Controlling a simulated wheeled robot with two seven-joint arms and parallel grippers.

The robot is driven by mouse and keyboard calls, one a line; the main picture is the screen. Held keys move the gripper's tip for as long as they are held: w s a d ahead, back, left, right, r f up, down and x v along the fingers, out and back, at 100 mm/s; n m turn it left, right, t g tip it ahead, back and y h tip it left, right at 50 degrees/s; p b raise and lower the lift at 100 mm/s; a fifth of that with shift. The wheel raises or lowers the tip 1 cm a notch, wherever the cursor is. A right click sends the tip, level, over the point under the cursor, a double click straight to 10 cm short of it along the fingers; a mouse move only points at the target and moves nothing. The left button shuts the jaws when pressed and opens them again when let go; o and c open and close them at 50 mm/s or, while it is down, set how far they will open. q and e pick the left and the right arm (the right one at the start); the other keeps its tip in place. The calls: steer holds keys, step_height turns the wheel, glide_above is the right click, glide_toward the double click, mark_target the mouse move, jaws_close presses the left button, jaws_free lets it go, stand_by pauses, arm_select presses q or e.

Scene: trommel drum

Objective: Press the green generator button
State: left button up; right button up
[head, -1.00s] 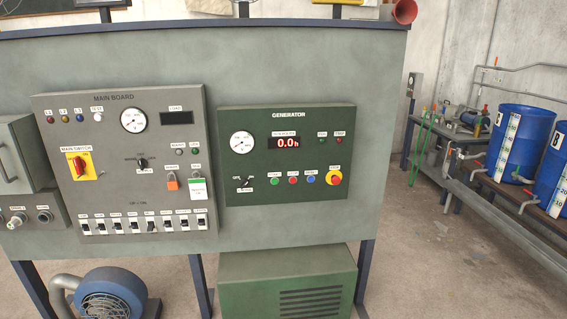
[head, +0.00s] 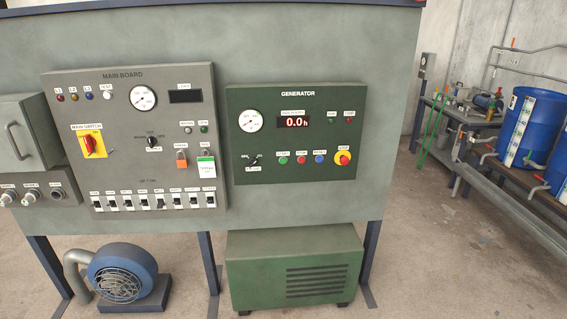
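The green generator button (head: 283,160) is on the lower part of the green generator panel (head: 310,102), at the left of a row. A red button (head: 301,159) and a blue button (head: 320,158) sit to its right, then a red stop knob on yellow (head: 343,158). A black rotary switch (head: 253,161) is to its left. The panel's display (head: 294,122) reads 0.0h, and a round gauge (head: 249,121) is beside it. Neither of my grippers is in the head view.
The main board (head: 130,75) with its switches and a padlock is to the left. A blue blower (head: 122,270) and a green generator housing (head: 291,267) stand below on the floor. Blue barrels (head: 525,128) and pipes are at the right. The floor at the lower right is clear.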

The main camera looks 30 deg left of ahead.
steer(key=shift+s+a, duration=0.55)
steer(key=shift+d, duration=0.1)
steer(key=shift+f, duration=0.1)
stand_by(0.9)
